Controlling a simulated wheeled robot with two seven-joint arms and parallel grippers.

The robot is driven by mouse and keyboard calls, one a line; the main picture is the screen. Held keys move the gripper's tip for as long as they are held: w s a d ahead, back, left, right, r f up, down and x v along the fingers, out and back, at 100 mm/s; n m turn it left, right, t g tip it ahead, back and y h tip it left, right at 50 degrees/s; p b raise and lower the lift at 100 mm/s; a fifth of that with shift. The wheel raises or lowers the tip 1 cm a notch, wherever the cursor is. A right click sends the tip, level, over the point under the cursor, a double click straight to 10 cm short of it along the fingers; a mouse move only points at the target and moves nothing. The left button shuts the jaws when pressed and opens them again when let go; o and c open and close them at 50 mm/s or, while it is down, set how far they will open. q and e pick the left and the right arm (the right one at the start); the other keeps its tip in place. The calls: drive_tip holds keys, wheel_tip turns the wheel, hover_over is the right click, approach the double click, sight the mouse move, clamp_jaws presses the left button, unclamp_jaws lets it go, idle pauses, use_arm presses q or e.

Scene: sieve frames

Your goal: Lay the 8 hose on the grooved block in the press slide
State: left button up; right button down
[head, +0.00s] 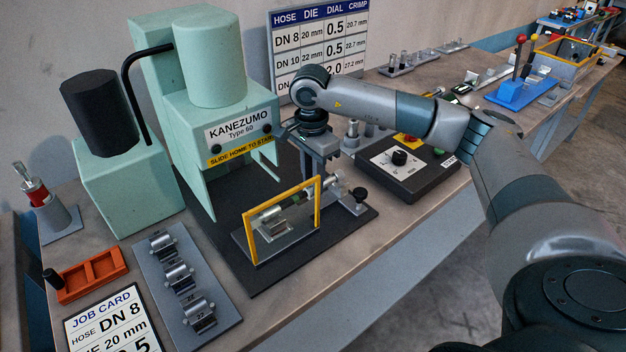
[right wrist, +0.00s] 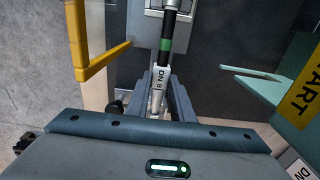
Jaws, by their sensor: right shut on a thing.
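The DN 8 hose (right wrist: 166,45) is a short black hose with a green band and a silver fitting marked DN 8. My right gripper (right wrist: 160,98) is shut on its fitting, with a finger on each side. In the head view, the right gripper (head: 325,178) points down beside the yellow frame, and the hose (head: 302,198) reaches left from it, roughly level. The grooved block (head: 271,228) sits on the press slide (head: 290,246) behind the yellow frame. The hose's far end is over or at the block; I cannot tell whether they touch. My left gripper is out of view.
The yellow guard frame (head: 252,236) stands upright at the slide's front, close to the hose. The green press (head: 200,110) rises behind. A plate of several dies (head: 165,300) and an orange tray (head: 88,284) are left. A dial box (head: 408,178) is right.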

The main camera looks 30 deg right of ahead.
idle(0.7)
drive_tip(key=shift+f+b, duration=0.6)
drive_tip(key=shift+b, duration=0.1)
drive_tip(key=c, duration=1.5)
unclamp_jaws()
drive_tip(key=shift+o, duration=0.2)
